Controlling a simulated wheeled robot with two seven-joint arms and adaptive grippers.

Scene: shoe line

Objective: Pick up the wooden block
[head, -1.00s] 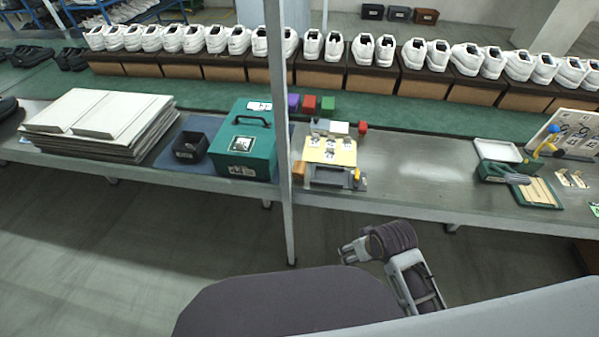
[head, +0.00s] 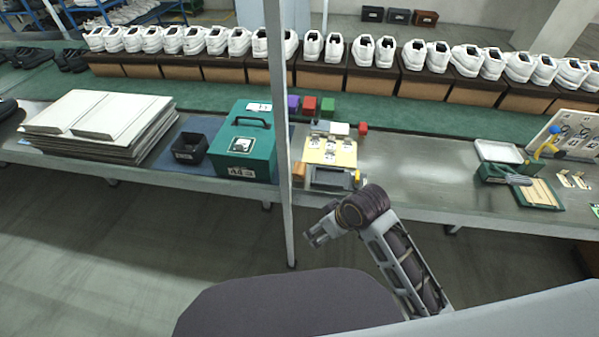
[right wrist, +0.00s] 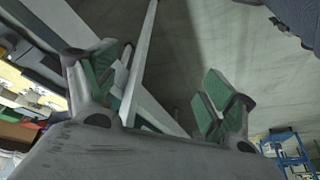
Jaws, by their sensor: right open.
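The wooden block (head: 299,171) is small and orange-brown. It sits on the workbench at the left side of the yellow-topped stand (head: 330,152), just right of the grey post. My right gripper (head: 314,238) is in front of the bench edge, below and apart from the block. In the right wrist view the right gripper (right wrist: 155,82) has its green-padded fingers spread, with nothing between them. I cannot pick out the block for sure in that view. My left gripper is not in view.
A grey upright post (head: 283,150) stands at the bench's front edge beside the block. A teal case (head: 247,145) and a black bin (head: 190,148) lie left of it. Coloured cubes (head: 310,104) sit behind. The bench right of the stand is clear up to a green tool tray (head: 538,192).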

